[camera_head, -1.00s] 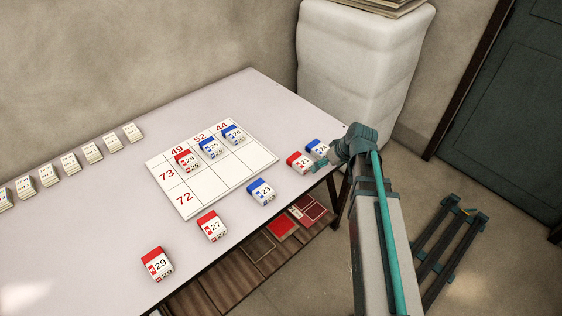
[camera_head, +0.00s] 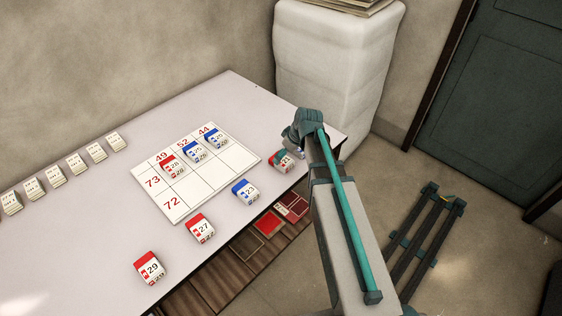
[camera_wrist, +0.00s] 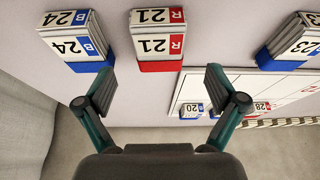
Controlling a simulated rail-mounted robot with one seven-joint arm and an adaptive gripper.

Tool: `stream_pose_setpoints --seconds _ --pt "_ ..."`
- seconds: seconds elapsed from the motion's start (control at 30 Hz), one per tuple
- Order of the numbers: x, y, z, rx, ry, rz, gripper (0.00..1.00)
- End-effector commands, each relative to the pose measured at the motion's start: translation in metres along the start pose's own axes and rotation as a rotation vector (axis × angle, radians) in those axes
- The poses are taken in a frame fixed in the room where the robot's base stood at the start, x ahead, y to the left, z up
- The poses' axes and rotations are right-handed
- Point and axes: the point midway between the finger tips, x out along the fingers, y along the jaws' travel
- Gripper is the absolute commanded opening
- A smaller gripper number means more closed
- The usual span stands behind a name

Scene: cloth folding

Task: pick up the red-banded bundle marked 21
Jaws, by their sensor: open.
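The red-banded bundle marked 21 (camera_wrist: 157,38) is a white block with a red band. It appears upside down at the top middle of the wrist view, sitting on the table. In the head view it shows at the table's right end (camera_head: 280,163), partly covered by my gripper (camera_head: 288,152). In the wrist view my gripper (camera_wrist: 160,88) is open and empty. Its two fingers are spread to either side of the bundle's line, with the bundle beyond the tips. I cannot tell whether any finger touches it.
Blue-banded bundle 24 (camera_wrist: 76,40) stands close beside 21; blue-banded 23 (camera_wrist: 295,42) is on the other side. A numbered white board (camera_head: 176,205) carries several bundles. Red-banded 27 (camera_head: 200,228) and 29 (camera_head: 149,268) lie along the table's (camera_head: 95,215) front.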

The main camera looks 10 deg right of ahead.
Motion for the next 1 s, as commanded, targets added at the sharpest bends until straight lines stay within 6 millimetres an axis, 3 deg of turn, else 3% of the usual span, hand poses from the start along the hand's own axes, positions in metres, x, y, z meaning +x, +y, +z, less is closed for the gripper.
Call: stream_pose_setpoints --seconds 0.4,0.77,1.0 --pt "0.043 0.001 0.001 0.001 -0.001 -0.002 0.94" --pt "0.049 0.001 0.002 0.001 0.001 0.000 0.94" --pt "0.049 0.001 0.002 0.001 0.000 0.000 0.54"
